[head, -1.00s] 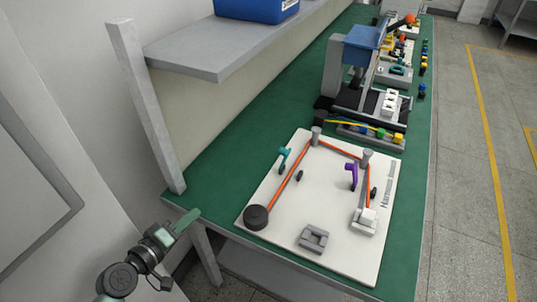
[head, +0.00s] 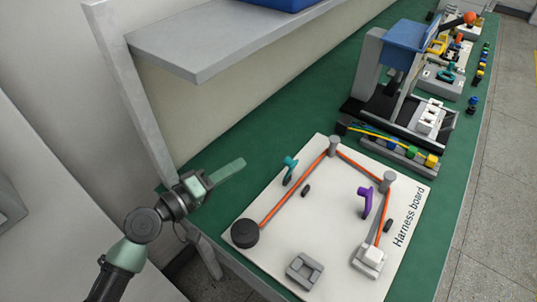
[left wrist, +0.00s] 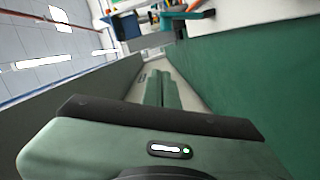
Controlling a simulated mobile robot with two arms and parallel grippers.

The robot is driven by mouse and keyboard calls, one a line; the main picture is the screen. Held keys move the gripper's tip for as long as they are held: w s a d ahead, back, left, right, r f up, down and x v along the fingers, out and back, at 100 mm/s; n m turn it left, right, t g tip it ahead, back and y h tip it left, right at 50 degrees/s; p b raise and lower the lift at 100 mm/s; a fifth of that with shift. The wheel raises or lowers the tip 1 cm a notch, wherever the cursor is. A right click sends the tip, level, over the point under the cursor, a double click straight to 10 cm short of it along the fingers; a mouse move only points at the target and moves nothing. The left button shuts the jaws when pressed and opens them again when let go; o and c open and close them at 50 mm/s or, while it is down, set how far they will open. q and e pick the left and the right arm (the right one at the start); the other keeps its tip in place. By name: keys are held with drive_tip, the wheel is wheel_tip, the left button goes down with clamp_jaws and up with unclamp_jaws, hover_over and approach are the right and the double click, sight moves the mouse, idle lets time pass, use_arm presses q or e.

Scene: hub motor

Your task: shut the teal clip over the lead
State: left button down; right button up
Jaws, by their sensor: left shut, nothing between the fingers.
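The teal clip (head: 289,169) stands raised on the white harness board (head: 327,222), just left of the orange lead (head: 287,195). Its arm is up and not closed over the lead. A small dark piece (head: 305,190) sits on the other side of the lead. The lead runs from a dark drum (head: 245,233) around two grey posts to a white connector (head: 373,256). My left gripper (head: 238,165) is shut and empty, left of the clip and apart from it. Its shut fingers also show in the left wrist view (left wrist: 164,80). My right gripper is not in view.
A purple clip (head: 365,201) stands raised near the right run of the lead. A grey block (head: 304,270) lies at the board's front. A grey shelf (head: 205,45) overhangs the green bench (head: 268,120) at the back left. A stand with a blue bin (head: 396,47) is beyond the board.

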use_arm(q)
drive_tip(key=w+d+f+p, duration=0.2)
drive_tip(key=w+d+p, duration=0.1)
drive_tip(key=d, duration=0.6)
drive_tip(key=shift+w, duration=0.9)
drive_tip(key=shift+d+f, duration=0.1)
